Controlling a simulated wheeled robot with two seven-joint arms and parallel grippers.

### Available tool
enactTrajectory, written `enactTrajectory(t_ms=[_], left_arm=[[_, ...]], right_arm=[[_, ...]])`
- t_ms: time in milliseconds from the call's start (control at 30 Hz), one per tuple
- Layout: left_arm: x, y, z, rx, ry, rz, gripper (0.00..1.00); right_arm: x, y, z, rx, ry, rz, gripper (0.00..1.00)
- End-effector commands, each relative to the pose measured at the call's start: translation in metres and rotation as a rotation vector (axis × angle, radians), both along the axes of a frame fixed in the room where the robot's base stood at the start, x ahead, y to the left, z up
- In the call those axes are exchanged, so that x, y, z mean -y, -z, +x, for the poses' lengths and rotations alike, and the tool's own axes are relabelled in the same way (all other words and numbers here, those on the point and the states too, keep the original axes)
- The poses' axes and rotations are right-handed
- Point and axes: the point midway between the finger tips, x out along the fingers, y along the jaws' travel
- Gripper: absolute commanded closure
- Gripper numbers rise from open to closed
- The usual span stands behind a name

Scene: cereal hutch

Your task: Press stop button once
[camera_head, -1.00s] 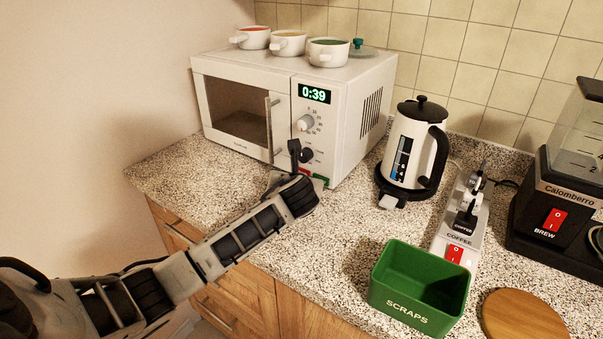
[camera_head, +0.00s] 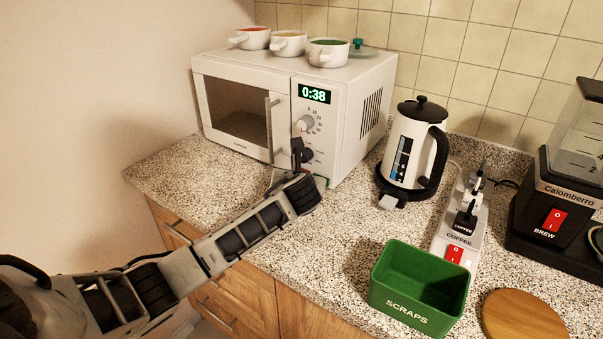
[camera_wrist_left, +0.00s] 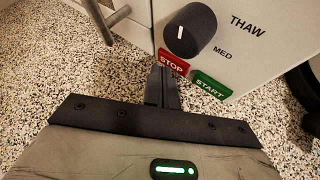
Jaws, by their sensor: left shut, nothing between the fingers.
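The white microwave (camera_head: 352,125) stands on the counter, its door shut and its display (camera_head: 314,94) reading 0:38. In the left wrist view the red STOP button (camera_wrist_left: 173,62) sits low on the panel, left of the green START button (camera_wrist_left: 210,85) and below a dark knob (camera_wrist_left: 190,30). My left gripper (camera_wrist_left: 161,72) is shut and empty, its tips at the lower left edge of the STOP button; I cannot tell whether they touch it. In the head view my left wrist hides the STOP button, and a bit of green START shows beside it. My right gripper is not in view.
Bowls (camera_head: 289,43) stand on the microwave. A green SCRAPS bin (camera_head: 400,308) and a round wooden board (camera_head: 523,318) are in front. Counter left of my arm is clear.

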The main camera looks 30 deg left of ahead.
Motion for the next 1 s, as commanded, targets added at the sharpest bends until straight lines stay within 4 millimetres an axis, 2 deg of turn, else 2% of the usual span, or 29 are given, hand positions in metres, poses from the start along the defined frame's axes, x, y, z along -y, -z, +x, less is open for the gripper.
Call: enactTrajectory(t_ms=[1000], left_arm=[[0.0009, -0.0001, 0.0084, 0.0, 0.001, -0.001, 1.0]], right_arm=[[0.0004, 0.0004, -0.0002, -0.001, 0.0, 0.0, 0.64]])
